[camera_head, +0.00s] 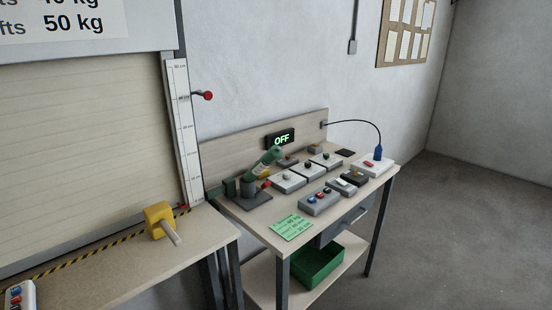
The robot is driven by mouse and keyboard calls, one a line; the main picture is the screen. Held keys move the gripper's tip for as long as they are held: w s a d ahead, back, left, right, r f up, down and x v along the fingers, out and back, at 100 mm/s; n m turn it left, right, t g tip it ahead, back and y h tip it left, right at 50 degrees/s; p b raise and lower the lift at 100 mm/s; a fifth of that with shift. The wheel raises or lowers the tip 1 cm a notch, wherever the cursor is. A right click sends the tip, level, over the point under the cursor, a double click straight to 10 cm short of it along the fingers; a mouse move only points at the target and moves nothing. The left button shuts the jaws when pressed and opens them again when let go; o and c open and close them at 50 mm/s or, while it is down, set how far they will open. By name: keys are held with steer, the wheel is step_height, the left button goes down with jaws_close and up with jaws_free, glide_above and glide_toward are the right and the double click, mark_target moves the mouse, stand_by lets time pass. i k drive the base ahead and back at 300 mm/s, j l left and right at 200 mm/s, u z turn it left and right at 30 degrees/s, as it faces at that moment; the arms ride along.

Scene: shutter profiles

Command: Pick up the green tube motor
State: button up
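A green tube (267,158), which looks like the green tube motor, is tilted on the workbench at the back left, with its upper end to the right. It has a pale yellowish band near its lower end. Its lower end is by a dark grey upright holder (248,186) on a dark base plate; I cannot tell whether it sits in the holder or only leans there. A smaller green piece shows just left of the holder. My gripper is not in view.
The workbench (268,220) carries several button boxes (320,202), a green note (291,227) and an OFF display (281,139). A green bin (318,262) is on the lower shelf. A yellow block with a shaft (158,218) is on the left bench. Floor at right is clear.

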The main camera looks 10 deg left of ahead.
mark_target(261, 167)
steer(key=j+z, duration=0.2)
steer(key=j, duration=0.6)
steer(key=j+z, duration=0.2)
steer(key=j, duration=0.65)
steer(key=k+j+z, duration=0.2)
steer(key=j, duration=0.6)
steer(key=i, duration=0.1)
